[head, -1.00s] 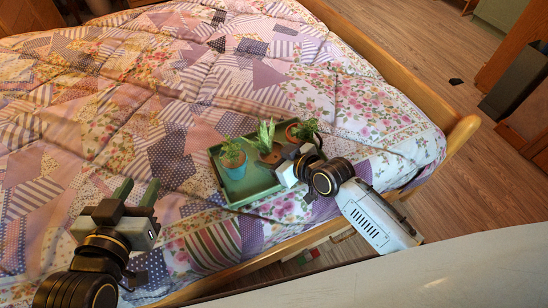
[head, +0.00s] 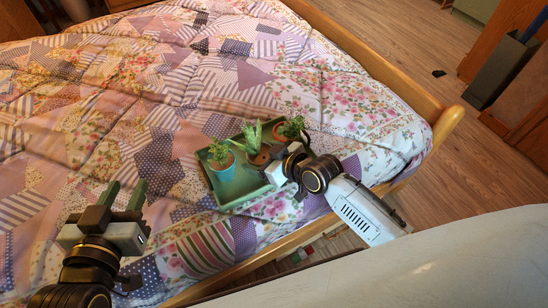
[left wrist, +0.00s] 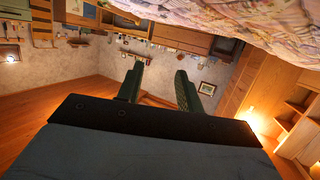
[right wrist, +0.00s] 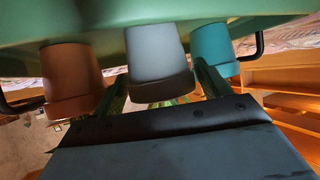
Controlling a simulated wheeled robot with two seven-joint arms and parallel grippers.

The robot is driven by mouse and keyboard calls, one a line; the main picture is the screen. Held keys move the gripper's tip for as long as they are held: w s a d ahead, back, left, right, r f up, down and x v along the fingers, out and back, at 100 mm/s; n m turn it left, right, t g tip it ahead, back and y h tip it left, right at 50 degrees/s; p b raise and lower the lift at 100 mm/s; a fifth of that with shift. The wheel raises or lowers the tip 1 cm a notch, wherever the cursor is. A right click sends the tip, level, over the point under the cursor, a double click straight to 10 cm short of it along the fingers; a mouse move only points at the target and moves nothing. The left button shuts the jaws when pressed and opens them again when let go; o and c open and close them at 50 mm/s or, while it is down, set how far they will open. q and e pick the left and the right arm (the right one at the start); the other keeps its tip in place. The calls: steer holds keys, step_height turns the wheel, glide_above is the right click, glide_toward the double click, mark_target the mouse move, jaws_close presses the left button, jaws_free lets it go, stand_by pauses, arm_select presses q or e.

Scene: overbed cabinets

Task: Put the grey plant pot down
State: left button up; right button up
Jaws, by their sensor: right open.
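The grey plant pot (right wrist: 158,50) stands on the green tray (right wrist: 85,42), in the middle of a row of three pots, in the upside-down right wrist view. In the head view its spiky green plant (head: 253,137) shows, and my right gripper partly hides the pot. My right gripper (head: 276,168) is at the tray's near right side. Its open fingers lie on either side of the grey pot; I cannot tell whether they touch it. My left gripper (head: 123,195) is open and empty above the bed, left of the tray; its parted fingers show in the left wrist view (left wrist: 158,88).
A teal pot (head: 223,169) stands left of the grey one and a terracotta pot (head: 281,133) right of it, both close by. The tray lies on a patchwork quilt (head: 130,90). A wooden bed rail (head: 385,75) borders the quilt; the quilt behind the tray is clear.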

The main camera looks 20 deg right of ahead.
mark_target(262, 156)
steer(key=p+v, duration=0.2)
steer(key=v, duration=0.2)
steer(key=shift+s+d+r, duration=0.15)
steer(key=shift+r, duration=0.05)
arm_select(q)
steer(key=s+a+f+g+y+p, duration=0.1)
steer(key=s+a+f+g, duration=0.2)
steer(key=s+f+g, duration=0.2)
steer(key=s+a+f+g+y+p, duration=0.2)
steer(key=s+a+f+g, duration=0.1)
steer(key=s+f+g, duration=0.3)
steer(key=shift+s+a+f+n+y, duration=0.35)
steer(key=shift+s+f, duration=0.2)
steer(key=shift+f, duration=0.45)
arm_select(e)
steer(key=v, duration=0.7)
steer(key=shift+s, duration=0.25)
steer(key=s+d+m+g+h, duration=0.2)
steer(key=s+d+g+h, duration=0.1)
steer(key=s, duration=0.4)
steer(key=s+d+f+m+g+h, duration=0.1)
steer(key=s+d+m+g+h, duration=0.1)
steer(key=s, duration=0.6)
steer(key=shift+s+d+f+g+h, duration=0.15)
steer(key=shift+d+g+h, duration=0.5)
steer(key=shift+g, duration=0.35)
steer(key=shift+a, duration=0.1)
